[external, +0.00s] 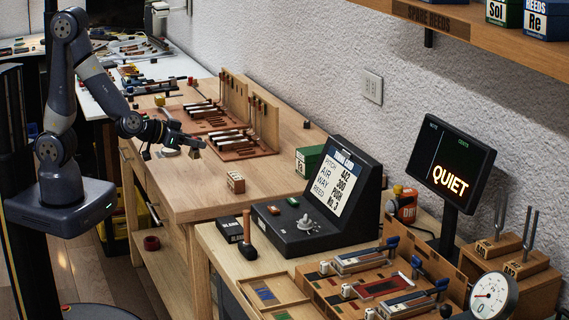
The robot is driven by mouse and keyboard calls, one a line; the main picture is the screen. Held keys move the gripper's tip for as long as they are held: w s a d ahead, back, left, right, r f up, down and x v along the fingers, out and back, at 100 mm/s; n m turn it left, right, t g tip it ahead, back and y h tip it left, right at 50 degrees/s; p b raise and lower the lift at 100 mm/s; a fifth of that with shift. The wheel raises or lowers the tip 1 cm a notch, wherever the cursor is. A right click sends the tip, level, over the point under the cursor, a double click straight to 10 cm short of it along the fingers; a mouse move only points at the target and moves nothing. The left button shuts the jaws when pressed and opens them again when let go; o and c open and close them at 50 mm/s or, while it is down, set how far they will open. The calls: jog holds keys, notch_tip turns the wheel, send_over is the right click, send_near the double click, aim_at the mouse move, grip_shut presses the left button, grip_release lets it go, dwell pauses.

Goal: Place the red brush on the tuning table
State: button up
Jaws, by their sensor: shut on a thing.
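My gripper (189,146) is above the left part of the middle wooden workbench (205,182). It is shut on a small brownish thing (195,153) that hangs just below the fingers. The thing is too small to tell whether it is the red brush. I cannot pick out a red brush anywhere else. The nearer wooden table (222,250) carries a dark console (325,198) with a lit panel and knob, and may be the tuning table; no label confirms this.
A green box (308,161) is near the console. A dark-handled tool (247,236) stands upright by the near table's left edge. A QUIET screen (450,167) rises at right.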

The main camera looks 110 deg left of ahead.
aim_at(196, 138)
jog(key=shift+w+d+r, duration=0.1)
jog(key=shift+w+r, duration=0.05)
jog(key=shift+r, duration=1.45)
jog(key=shift+w+r, duration=0.1)
jog(key=shift+r, duration=1.45)
jog(key=w+d+r+m+t+h, duration=0.1)
jog(key=w+d, duration=0.6)
jog(key=w, duration=0.5)
jog(key=w+d+r+m+t+h, duration=0.1)
jog(key=w+d+m, duration=0.1)
jog(key=w+d, duration=0.8)
jog(key=w+d+f+m+t+h, duration=0.1)
jog(key=w+d, duration=0.4)
jog(key=d, duration=0.3)
jog(key=w+d+f+m+h, duration=0.1)
jog(key=w+d+h, duration=0.1)
jog(key=w+d, duration=0.5)
jog(key=f, duration=0.4)
jog(key=d+f, duration=0.1)
jog(key=f, duration=0.3)
jog(key=s+f, duration=0.1)
jog(key=f, duration=0.3)
jog(key=shift+d+f, duration=0.15)
jog(key=shift+d, duration=0.1)
jog(key=shift+f, duration=2.35)
jog(key=shift+f, duration=0.1)
